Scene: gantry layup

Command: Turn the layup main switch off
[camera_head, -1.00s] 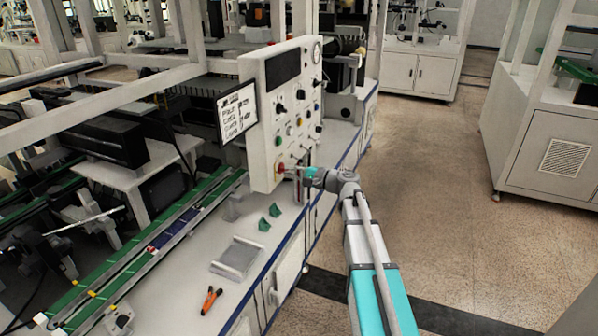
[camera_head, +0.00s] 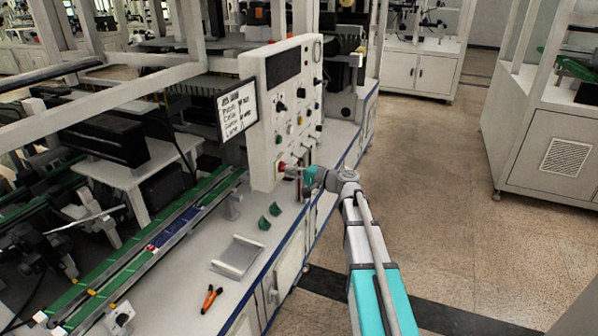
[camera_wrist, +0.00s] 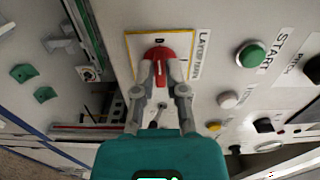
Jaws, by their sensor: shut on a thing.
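The layup main switch is a red rotary knob (camera_wrist: 160,62) on a yellow-bordered plate (camera_wrist: 133,52), with a label partly reading "LAYUP MAIN" beside it. In the head view the red switch (camera_head: 281,167) sits at the lower left corner of the white control panel (camera_head: 260,150). My gripper (camera_wrist: 160,82) is shut on the knob, one finger on each side. A white line shows on the knob face, running roughly along the gripper's direction. In the head view my gripper (camera_head: 293,170) reaches the panel from the right, and its fingertips are too small to make out.
A green START button (camera_wrist: 251,55), a white button (camera_wrist: 228,99) and a yellow button (camera_wrist: 214,126) sit right of the knob. A sign (camera_head: 237,108) hangs at the panel's left. Green brackets (camera_head: 268,217) and orange-handled pliers (camera_head: 211,298) lie on the bench below.

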